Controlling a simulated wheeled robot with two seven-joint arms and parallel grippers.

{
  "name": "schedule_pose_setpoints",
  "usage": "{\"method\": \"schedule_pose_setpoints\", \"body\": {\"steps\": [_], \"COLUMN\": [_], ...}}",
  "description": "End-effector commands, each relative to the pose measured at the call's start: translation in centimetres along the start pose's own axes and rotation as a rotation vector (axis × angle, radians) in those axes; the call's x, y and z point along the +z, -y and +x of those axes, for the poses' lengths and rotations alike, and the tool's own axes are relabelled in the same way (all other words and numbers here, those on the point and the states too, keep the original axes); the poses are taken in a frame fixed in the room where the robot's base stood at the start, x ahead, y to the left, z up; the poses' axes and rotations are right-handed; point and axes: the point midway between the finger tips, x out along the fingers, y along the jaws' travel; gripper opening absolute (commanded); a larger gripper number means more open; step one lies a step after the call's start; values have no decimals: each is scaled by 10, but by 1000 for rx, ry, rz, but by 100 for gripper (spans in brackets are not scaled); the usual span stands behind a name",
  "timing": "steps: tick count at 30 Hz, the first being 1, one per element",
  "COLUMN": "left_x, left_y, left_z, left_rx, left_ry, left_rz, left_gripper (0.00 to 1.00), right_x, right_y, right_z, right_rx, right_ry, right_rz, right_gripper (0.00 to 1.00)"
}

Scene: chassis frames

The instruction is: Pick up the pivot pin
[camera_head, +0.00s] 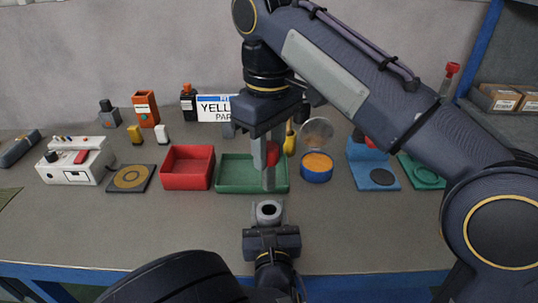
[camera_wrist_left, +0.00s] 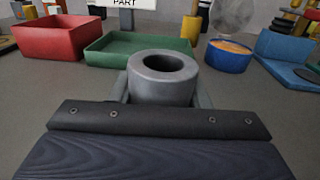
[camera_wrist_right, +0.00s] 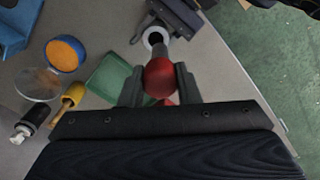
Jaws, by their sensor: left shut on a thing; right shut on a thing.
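The pivot pin, with a red ball knob (camera_wrist_right: 160,77) and a short grey shaft, is held in my right gripper (camera_wrist_right: 159,88). In the head view its red knob (camera_head: 273,153) shows between the fingers, shaft toward the table. My left gripper (camera_head: 269,224) is shut on a grey hollow bushing (camera_head: 267,211), its open bore facing up; the bushing also shows in the left wrist view (camera_wrist_left: 163,80). In the head view my right gripper (camera_head: 267,181) is just above and behind the bushing. I cannot tell whether the pin touches it.
A green tray (camera_head: 225,187) and a red bin (camera_head: 187,180) stand behind the grippers. A blue tin (camera_head: 316,174) of orange material, a blue fixture (camera_head: 362,168) and a white control box (camera_head: 75,165) are also on the table. The front of the table is clear.

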Motion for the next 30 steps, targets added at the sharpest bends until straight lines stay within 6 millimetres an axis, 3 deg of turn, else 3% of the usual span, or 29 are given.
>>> {"method": "schedule_pose_setpoints", "body": {"steps": [11, 21, 30], "left_x": [0, 0, 0], "left_y": [0, 0, 0], "left_z": [0, 0, 0], "left_rx": [0, 0, 0], "left_ry": [-1, -1, -1], "left_rz": [0, 0, 0], "left_gripper": [13, 13, 13], "right_x": [43, 94, 110], "right_y": [49, 108, 128], "right_z": [0, 0, 1], "right_rx": [2, 2, 0], "right_ry": [-2, -3, -2], "right_rz": [-3, -2, 1], "right_gripper": [6, 6, 6]}}
